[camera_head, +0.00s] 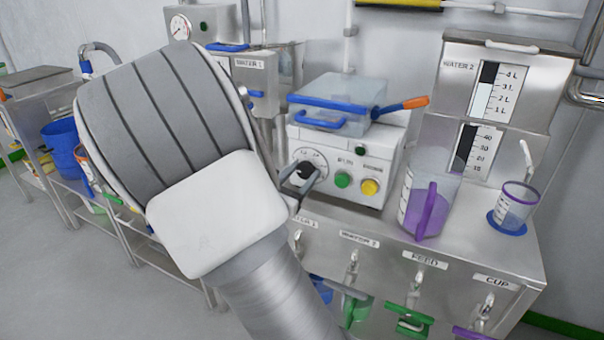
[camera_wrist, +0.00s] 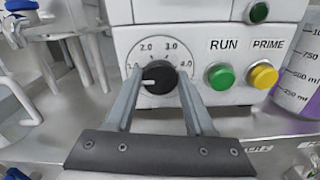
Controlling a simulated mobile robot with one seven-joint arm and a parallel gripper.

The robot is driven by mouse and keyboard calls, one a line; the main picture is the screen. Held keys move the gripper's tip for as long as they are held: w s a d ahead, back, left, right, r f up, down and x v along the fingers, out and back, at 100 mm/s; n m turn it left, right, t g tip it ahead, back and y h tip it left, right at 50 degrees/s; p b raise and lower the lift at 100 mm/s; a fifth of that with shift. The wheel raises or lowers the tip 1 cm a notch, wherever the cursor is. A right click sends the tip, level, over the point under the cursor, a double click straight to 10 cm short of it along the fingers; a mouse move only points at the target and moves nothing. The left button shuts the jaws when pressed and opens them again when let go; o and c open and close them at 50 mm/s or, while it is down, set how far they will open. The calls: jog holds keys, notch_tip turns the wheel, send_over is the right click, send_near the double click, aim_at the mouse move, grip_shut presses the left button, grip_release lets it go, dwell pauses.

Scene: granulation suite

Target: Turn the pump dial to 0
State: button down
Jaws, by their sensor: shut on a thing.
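The pump dial is a black knob (camera_wrist: 158,77) on a white round scale, on the front of the white pump box (camera_head: 355,150). In the wrist view the scale reads 2.0, 3.0 and 4.0 over the top; its lower left part is hidden behind a finger. The knob's white mark points left, below the 2.0. My gripper (camera_wrist: 160,76) is shut on the knob, one finger on each side. In the head view the dial (camera_head: 306,171) is partly covered by my gripper (camera_head: 300,178).
Right of the dial are a green RUN button (camera_wrist: 221,76) and a yellow PRIME button (camera_wrist: 263,76). A purple-handled jug (camera_head: 428,195) stands right of the pump. A clear box with a blue rim (camera_head: 340,95) sits on top. My arm hides much of the left side.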

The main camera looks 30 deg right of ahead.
jog(key=shift+r, duration=0.1)
jog(key=n+p, duration=0.3)
jog(key=p, duration=0.2)
jog(key=shift+r+p, duration=0.2)
jog(key=shift+p, duration=0.2)
jog(key=n+p, duration=0.2)
jog(key=p, duration=0.1)
jog(key=shift+f+n+p, duration=0.1)
jog(key=shift+n+p, duration=0.2)
jog(key=shift+n, duration=0.1)
jog(key=shift+f+n+p, duration=0.15)
jog(key=shift+n+p, duration=0.35)
jog(key=shift+p, duration=0.05)
jog(key=shift+f, duration=0.1)
jog(key=shift+c, duration=1.3)
grip_release()
jog(key=shift+a, duration=0.15)
